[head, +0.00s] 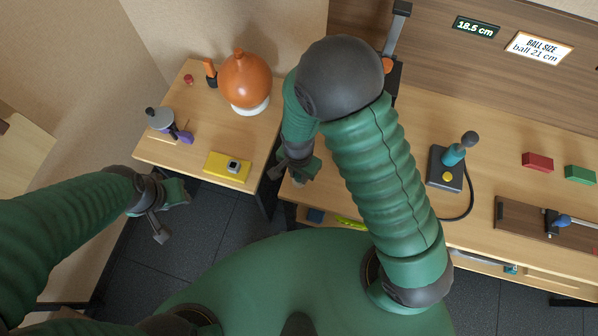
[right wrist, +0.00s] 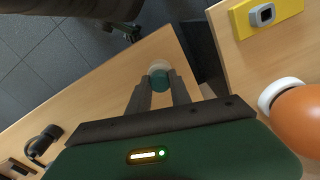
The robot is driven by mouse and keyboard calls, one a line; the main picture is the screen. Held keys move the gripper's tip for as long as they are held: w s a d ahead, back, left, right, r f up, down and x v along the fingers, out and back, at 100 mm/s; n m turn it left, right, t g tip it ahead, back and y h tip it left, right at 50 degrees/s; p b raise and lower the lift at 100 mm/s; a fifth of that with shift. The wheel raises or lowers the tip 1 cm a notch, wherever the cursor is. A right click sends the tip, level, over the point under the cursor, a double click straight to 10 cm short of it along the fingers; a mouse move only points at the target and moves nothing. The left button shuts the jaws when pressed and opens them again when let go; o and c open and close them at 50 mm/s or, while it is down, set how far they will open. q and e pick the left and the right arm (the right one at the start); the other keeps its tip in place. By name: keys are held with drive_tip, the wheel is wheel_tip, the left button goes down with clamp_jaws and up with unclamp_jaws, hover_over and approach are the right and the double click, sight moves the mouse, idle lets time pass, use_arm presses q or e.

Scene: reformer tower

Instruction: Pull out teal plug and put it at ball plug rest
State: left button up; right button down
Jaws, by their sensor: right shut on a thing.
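In the head view my right gripper (head: 299,168) is by the left end of the long bench, and the plug cannot be made out there. My left gripper (head: 172,212) looks open and empty over the floor. I cannot identify the ball plug rest with certainty.
A gap separates this table from the bench. A joystick box (head: 446,167) stands on the bench.

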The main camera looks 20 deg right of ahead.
drive_tip(key=shift+f, duration=0.35)
drive_tip(key=c, duration=1.1)
unclamp_jaws()
drive_tip(key=shift+r, duration=0.1)
